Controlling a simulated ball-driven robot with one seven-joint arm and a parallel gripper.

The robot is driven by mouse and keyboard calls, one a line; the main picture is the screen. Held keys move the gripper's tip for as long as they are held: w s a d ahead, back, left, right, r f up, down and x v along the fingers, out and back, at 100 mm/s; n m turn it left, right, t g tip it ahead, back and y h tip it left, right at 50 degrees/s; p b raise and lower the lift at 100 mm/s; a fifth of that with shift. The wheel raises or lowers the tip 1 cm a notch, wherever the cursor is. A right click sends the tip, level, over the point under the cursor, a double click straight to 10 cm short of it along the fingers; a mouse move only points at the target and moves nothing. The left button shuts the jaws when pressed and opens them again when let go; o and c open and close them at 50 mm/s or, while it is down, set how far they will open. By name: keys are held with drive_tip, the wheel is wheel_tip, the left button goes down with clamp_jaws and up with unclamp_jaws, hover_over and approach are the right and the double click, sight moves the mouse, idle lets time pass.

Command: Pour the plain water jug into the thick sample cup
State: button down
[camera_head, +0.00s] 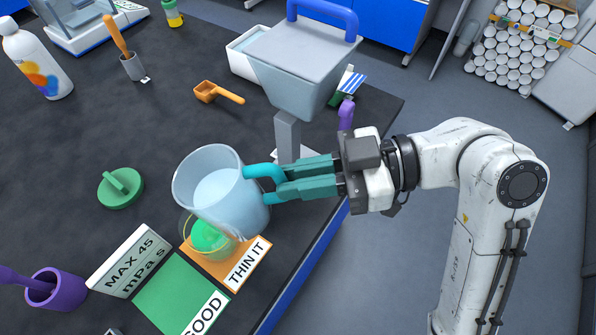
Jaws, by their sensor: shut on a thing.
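The water jug (215,188) is a translucent pale jug with a teal handle (262,176) and pale liquid inside. My gripper (285,182) has teal fingers shut on that handle and holds the jug up over the table edge area. The jug looks somewhat tilted toward the left, but I see no stream leaving it. Below it, a clear sample cup (208,238) with green contents stands on the orange "THIN IT" mat (238,268). The jug hides part of the cup, so I cannot tell exactly how the jug's lip lines up with it.
A "MAX 45 mPa s" sign (130,262) and a green "GOOD" mat (180,295) lie beside the cup. A green lid (120,188), purple pot (58,290) and orange scoop (218,92) are on the dark table. A grey hopper (300,60) stands behind the jug.

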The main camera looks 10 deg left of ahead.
drive_tip(key=shift+r, duration=0.3)
drive_tip(key=shift+r, duration=0.15)
drive_tip(key=shift+r+h+p, duration=0.55)
drive_tip(key=shift+h+p, duration=0.25)
drive_tip(key=shift+p, duration=0.25)
drive_tip(key=shift+r+t+h+p, duration=0.4)
drive_tip(key=shift+r+h+p, duration=0.25)
drive_tip(key=shift+p, duration=0.25)
drive_tip(key=shift+f, duration=0.1)
